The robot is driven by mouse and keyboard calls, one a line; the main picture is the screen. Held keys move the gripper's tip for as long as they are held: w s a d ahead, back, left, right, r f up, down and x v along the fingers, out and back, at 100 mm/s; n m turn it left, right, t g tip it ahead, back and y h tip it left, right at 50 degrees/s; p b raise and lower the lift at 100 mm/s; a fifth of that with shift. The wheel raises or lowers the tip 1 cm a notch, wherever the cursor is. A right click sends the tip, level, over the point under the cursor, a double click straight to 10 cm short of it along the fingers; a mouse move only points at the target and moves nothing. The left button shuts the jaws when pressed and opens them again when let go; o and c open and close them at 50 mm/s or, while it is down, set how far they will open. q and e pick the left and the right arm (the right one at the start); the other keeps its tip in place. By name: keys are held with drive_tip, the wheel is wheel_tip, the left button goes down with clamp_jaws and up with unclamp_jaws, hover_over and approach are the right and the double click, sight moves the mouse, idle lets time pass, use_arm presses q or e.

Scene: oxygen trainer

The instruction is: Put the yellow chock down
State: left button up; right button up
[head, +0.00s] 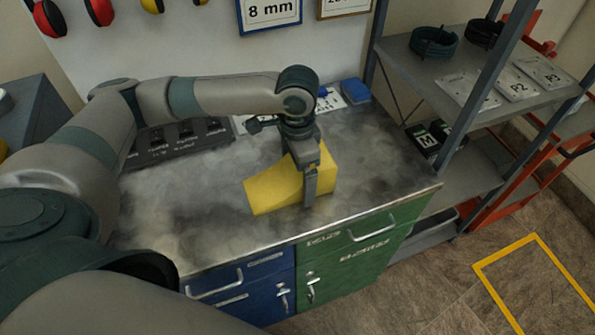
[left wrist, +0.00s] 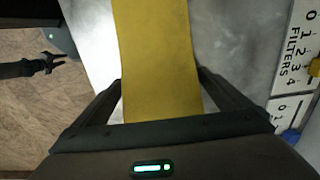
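The yellow chock (head: 272,191) is a wedge over the front right part of the grey bench top (head: 190,205). It is at or just above the surface; I cannot tell whether it touches. My left gripper (head: 311,187) comes down from above with one finger on the chock's near side. In the left wrist view the chock (left wrist: 158,60) fills the space between the fingers, and both fingertips meet its sides. The gripper is shut on it. A dark gripper, apparently my right one (left wrist: 50,62), shows at the left of the left wrist view, its fingers seemingly apart and empty.
A dark labelled panel (head: 178,142) and a blue block (head: 356,91) are at the back of the bench. Blue drawers (head: 240,285) and a green cabinet (head: 360,250) are below. A grey shelf rack (head: 455,75) stands right. The bench's left front is clear.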

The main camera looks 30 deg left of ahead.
use_arm(q)
drive_tip(key=shift+r, duration=0.1)
wheel_tip(320, 180, up, 11)
drive_tip(key=shift+r+b, duration=0.1)
drive_tip(key=shift+b, duration=0.9)
drive_tip(key=shift+r, duration=0.45)
